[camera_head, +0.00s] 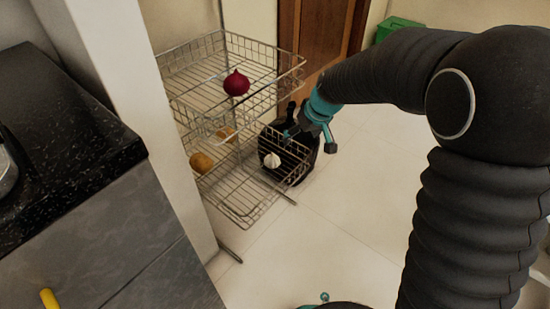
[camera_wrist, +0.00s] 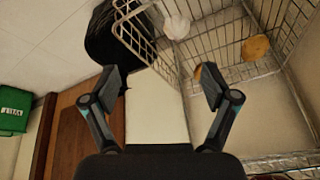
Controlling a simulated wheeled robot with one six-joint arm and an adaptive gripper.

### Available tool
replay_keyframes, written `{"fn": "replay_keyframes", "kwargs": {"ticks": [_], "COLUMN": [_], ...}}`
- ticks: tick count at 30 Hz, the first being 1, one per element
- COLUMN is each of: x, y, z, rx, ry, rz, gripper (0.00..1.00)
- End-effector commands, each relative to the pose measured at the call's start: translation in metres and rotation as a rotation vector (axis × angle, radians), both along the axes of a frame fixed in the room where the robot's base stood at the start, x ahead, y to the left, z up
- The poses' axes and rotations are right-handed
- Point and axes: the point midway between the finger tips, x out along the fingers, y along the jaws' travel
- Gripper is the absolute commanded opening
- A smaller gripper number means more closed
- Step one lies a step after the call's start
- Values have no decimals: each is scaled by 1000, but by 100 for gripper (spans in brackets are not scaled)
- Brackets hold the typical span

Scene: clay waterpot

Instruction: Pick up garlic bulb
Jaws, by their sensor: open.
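The white garlic bulb (camera_head: 271,160) sits in the lower wire basket (camera_head: 243,207), near its right end. It also shows in the wrist view (camera_wrist: 177,27) at the top, beyond my fingertips and a little right of the middle between them. My gripper (camera_head: 301,128) is beside the rack's right side, above and behind the garlic in the head view. In the wrist view my gripper (camera_wrist: 163,84) is open with its fingers spread wide and nothing between them. The garlic is apart from the fingers.
A red onion (camera_head: 236,83) lies in the upper basket (camera_head: 185,85). Brown potatoes (camera_head: 201,162) lie in the lower basket. A black bin or bag (camera_wrist: 112,35) stands beside the rack. A dark counter (camera_head: 60,135) is at left. The tiled floor at front is clear.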

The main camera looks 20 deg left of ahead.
Motion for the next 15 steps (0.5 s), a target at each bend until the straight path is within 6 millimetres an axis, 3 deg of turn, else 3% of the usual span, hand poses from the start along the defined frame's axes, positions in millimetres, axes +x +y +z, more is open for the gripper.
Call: {"fn": "replay_keyframes", "kwargs": {"ticks": [1, 6, 15], "x": [5, 16, 22], "y": [17, 52, 71], "z": [-24, -65, -97], "rx": [-2, -3, -3], "ry": [8, 11, 13], "rz": [28, 91, 119], "gripper": [86, 86, 86]}}
